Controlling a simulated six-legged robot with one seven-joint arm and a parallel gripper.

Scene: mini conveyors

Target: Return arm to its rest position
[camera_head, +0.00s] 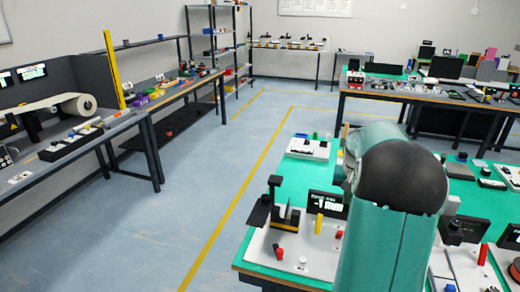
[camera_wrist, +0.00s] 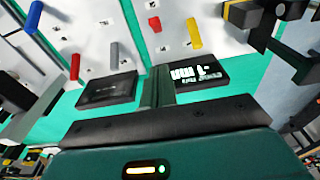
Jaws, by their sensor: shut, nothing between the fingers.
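My arm (camera_head: 385,235) shows in the head view as a green link with a dark rounded joint, raised over the green-topped table (camera_head: 262,262) at the right. The arm's own bulk hides my gripper in that view. In the wrist view my gripper (camera_wrist: 158,78) points away from the camera, its narrow green fingers shut together with nothing between them. Its tips are near two small black displays, a lit one (camera_wrist: 195,76) at the right and a dark one (camera_wrist: 107,90) at the left. I cannot tell the gap between tips and displays.
A white board with a yellow peg (camera_head: 319,223) and red buttons sits left of my arm. A workbench (camera_head: 75,150) lines the left wall, with shelves (camera_head: 215,55) behind. Another loaded table (camera_head: 430,95) stands at the back right. The blue-grey floor (camera_head: 190,190) between is clear.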

